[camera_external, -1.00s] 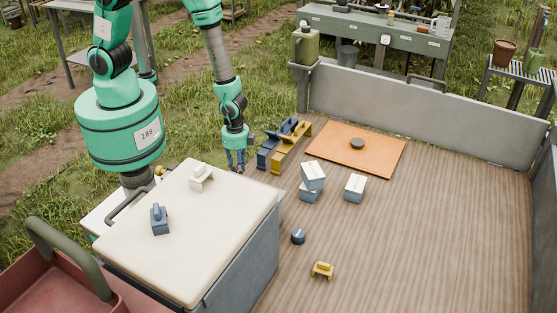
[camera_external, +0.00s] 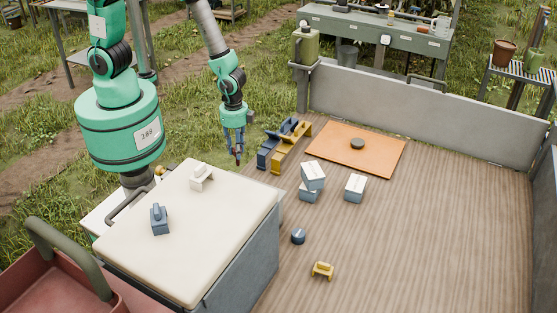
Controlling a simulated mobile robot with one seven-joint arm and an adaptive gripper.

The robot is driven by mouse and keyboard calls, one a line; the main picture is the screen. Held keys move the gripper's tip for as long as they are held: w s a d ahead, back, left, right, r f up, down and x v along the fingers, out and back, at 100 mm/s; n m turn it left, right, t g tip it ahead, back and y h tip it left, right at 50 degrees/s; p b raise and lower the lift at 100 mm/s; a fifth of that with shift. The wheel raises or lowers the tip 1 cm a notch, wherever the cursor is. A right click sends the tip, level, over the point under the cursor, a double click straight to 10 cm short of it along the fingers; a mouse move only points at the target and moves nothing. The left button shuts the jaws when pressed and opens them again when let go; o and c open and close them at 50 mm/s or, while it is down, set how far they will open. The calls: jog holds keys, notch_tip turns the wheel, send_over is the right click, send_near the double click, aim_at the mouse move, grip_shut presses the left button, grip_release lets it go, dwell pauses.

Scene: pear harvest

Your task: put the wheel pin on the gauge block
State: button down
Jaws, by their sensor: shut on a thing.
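My gripper (camera_external: 238,155) points down beyond the far edge of the pale lid, left of the blue and yellow stands. Its fingers are shut on a small dark, reddish thing at their tips, which I take to be the wheel pin (camera_external: 238,161); the fingers hide most of it. I cannot tell for sure which thing is the gauge block. Candidates are a blue block with a raised top (camera_external: 159,222) and a white one (camera_external: 201,179) on the lid, and a small yellow one (camera_external: 322,271) on the wooden floor.
Blue (camera_external: 268,152) and yellow (camera_external: 284,158) stands are close to the gripper's right. Grey-white boxes (camera_external: 355,188), two of them stacked, and a round blue thing (camera_external: 298,236) sit on the floor. An orange mat (camera_external: 385,155) bears a dark disc (camera_external: 357,143). The right floor is clear.

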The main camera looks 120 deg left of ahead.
notch_tip(320, 180, up, 5)
jog(key=shift+f, duration=0.15)
jog(key=shift+w, duration=0.2)
jog(key=w+d, duration=0.4)
jog(key=w, duration=0.6)
jog(key=w+d+p, duration=0.1)
jog(key=w+d, duration=0.3)
jog(key=w, duration=0.7)
jog(key=w+d, duration=0.3)
jog(key=w, duration=0.7)
jog(key=shift+m, duration=0.3)
notch_tip(320, 180, down, 5)
jog(key=shift+w+d+r, duration=0.1)
jog(key=shift+d, duration=0.05)
notch_tip(320, 180, down, 6)
jog(key=shift+b, duration=0.4)
jog(key=shift+f, duration=0.2)
